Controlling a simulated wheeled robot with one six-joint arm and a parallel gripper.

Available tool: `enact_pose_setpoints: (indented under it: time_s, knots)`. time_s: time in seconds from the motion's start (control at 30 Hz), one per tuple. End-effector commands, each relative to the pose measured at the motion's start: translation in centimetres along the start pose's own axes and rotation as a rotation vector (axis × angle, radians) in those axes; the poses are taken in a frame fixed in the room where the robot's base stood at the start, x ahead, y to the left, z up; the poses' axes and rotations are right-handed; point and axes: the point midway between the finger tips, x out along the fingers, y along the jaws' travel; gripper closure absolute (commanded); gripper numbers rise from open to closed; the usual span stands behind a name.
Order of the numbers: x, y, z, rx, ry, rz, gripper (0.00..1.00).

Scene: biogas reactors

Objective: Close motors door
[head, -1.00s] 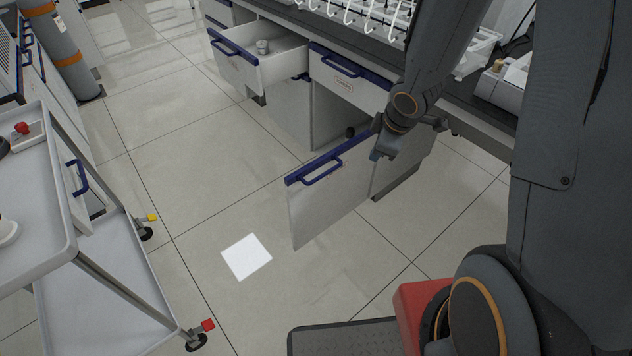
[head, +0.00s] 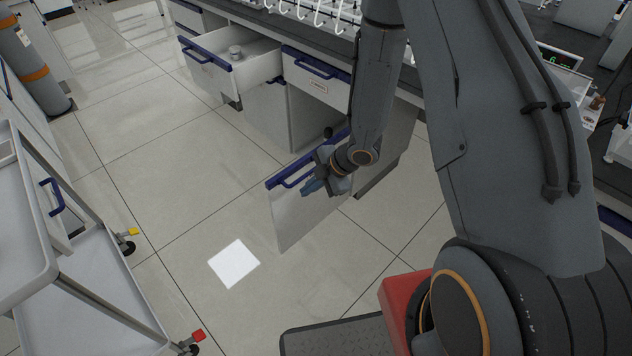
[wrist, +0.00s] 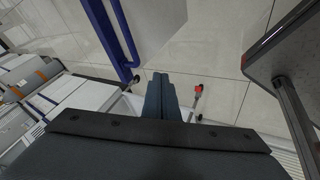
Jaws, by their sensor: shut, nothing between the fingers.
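A white cabinet door (head: 300,222) with a blue top edge and blue handle (head: 297,179) stands swung open under the bench in the head view. Whether it is the motors door cannot be read. My gripper (head: 309,187) is in front of its outer face, close to the right end of the handle, and covers part of the panel. In the wrist view the shut, empty fingers (wrist: 161,92) point toward the floor side, with the handle (wrist: 127,40) and white panel (wrist: 160,18) above and left of them. Whether they touch the door cannot be told.
An open drawer (head: 250,66) holding a small metal item juts out beside a closed drawer (head: 316,82). A grey trolley (head: 95,290) stands at the left. Tiled floor (head: 190,190) between trolley and door is clear, apart from a flat white square (head: 234,263).

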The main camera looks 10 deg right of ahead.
Motion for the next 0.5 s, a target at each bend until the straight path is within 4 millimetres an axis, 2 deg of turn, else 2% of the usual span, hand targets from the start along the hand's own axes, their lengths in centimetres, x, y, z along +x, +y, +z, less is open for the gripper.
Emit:
enact_pose_setpoints:
  time_s: [0.13, 0.3, 0.5]
  knots:
    - [2.6, -0.1, -0.1, -0.001, 0.001, -0.002, 1.00]
    - [3.9, 2.0, 0.1, -0.002, -0.001, 0.000, 1.00]
    - [4.7, 3.1, 0.3, 0.000, -0.001, 0.000, 1.00]
